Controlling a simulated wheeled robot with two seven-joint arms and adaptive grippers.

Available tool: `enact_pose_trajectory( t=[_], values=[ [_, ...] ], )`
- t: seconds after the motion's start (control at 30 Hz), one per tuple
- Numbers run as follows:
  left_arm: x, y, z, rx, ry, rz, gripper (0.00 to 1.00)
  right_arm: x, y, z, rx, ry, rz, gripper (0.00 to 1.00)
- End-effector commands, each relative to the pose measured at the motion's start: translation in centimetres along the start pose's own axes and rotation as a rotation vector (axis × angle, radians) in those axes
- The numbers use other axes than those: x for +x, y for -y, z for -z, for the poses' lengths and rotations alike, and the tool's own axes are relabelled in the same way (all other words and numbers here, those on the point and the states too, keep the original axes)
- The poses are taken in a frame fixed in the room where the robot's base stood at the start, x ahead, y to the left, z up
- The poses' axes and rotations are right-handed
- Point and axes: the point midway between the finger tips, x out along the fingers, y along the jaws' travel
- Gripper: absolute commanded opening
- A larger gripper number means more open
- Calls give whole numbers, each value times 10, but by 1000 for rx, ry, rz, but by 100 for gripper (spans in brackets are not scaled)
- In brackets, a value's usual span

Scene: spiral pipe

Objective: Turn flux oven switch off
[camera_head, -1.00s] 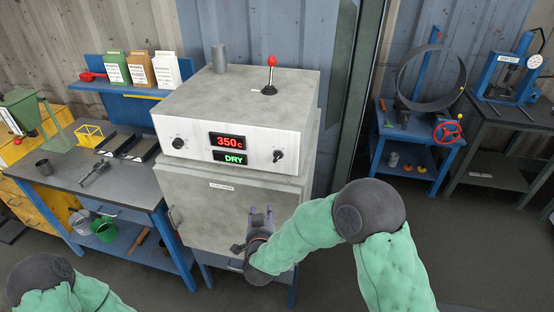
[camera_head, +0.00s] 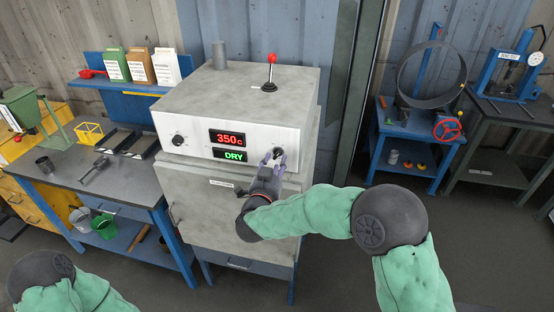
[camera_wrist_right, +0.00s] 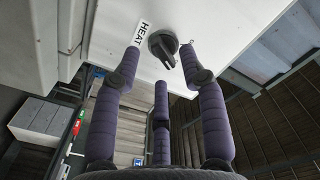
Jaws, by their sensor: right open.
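The flux oven (camera_head: 185,136) is a grey box with a white front panel. Its displays read 350c in red and DRY in green. A dark rotary switch (camera_head: 279,153) sits at the panel's right end; in the right wrist view the same switch (camera_wrist_right: 163,46) has a HEAT label (camera_wrist_right: 136,32) beside it. My right gripper (camera_head: 272,160) is at the panel, its fingers just in front of the switch. In the right wrist view its purple fingers are spread, with the switch between and beyond the tips, apparently not gripped. My left arm shows at the lower left; its gripper is out of frame.
A second knob (camera_head: 178,141) is at the panel's left end. A red-topped lever (camera_head: 271,72) and a grey cylinder (camera_head: 219,55) stand on the oven top. A workbench (camera_head: 75,166) adjoins the oven at left.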

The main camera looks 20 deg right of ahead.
Motion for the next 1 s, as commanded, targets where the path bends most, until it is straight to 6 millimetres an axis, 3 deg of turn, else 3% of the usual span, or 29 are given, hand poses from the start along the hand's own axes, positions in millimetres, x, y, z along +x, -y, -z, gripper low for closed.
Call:
enact_pose_trajectory(
  t=[0.2, 0.57, 0.6, 0.73, 1.0],
  values=[
    [2, 1, 0, 0, 0, 0, 40, 24, 0, 0, 1, -1, 0, 42],
    [2, 1, 0, 0, 0, 0, 40, 29, 0, 0, 0, 1, 1, 42],
    [2, 1, 0, 0, 0, 0, 40, 29, 0, 0, 0, 1, 1, 40],
    [2, 1, 0, 0, 0, 0, 40, 29, 0, 0, 0, 1, 0, 3],
    [1, 0, 0, 0, 0, 0, 40, 29, -1, -1, -10, 1, -3, 0]
  ],
)
